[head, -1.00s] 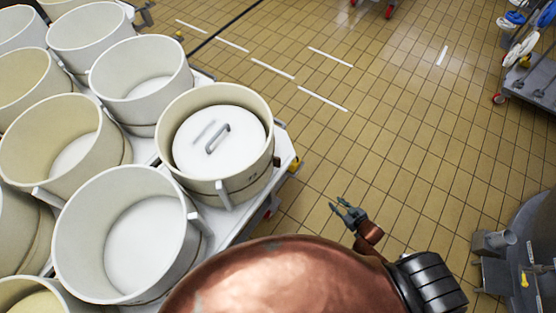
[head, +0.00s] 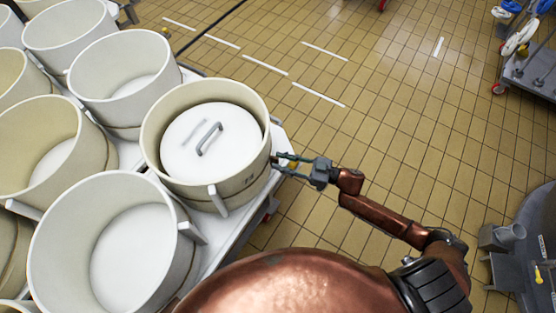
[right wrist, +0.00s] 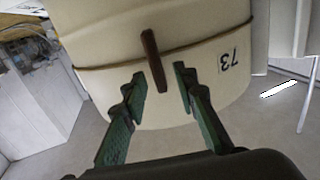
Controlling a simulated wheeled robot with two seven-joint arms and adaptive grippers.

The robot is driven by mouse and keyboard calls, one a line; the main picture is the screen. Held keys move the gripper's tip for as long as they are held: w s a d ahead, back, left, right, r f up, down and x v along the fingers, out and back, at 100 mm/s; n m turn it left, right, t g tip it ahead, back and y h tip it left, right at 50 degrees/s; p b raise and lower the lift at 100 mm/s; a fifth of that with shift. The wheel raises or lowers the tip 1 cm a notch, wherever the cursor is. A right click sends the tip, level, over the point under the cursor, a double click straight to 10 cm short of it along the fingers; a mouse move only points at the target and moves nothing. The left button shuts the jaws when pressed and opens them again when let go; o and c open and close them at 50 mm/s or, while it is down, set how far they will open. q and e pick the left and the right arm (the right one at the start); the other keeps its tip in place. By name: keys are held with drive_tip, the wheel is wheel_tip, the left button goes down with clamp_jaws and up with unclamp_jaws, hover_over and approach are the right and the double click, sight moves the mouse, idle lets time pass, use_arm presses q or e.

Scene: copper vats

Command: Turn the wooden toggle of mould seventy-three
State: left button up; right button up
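Mould seventy-three (head: 240,185) is a cream round mould with a white lid (head: 210,142) set down inside it, at the near right corner of the white table. In the right wrist view the mould's wall (right wrist: 110,30) carries an upside-down "73" label. A thin cord runs round it, crossed by the brown wooden toggle (right wrist: 151,55), which stands nearly upright and slightly tilted. My right gripper (head: 284,162) is beside the mould's right side. Its two green fingers (right wrist: 161,78) are open, with the toggle's lower end between the tips in the picture; contact cannot be told. My left gripper is out of view.
Several open cream moulds (head: 118,235) crowd the table to the left. The white table edge (head: 236,232) runs beneath mould seventy-three. Tiled floor (head: 400,130) to the right is free. A grey cart (head: 530,75) stands at far right.

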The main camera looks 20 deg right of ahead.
drive_tip(key=shift+w+a, duration=0.4)
drive_tip(key=shift+a, duration=0.1)
drive_tip(key=shift+c, duration=0.7)
clamp_jaws()
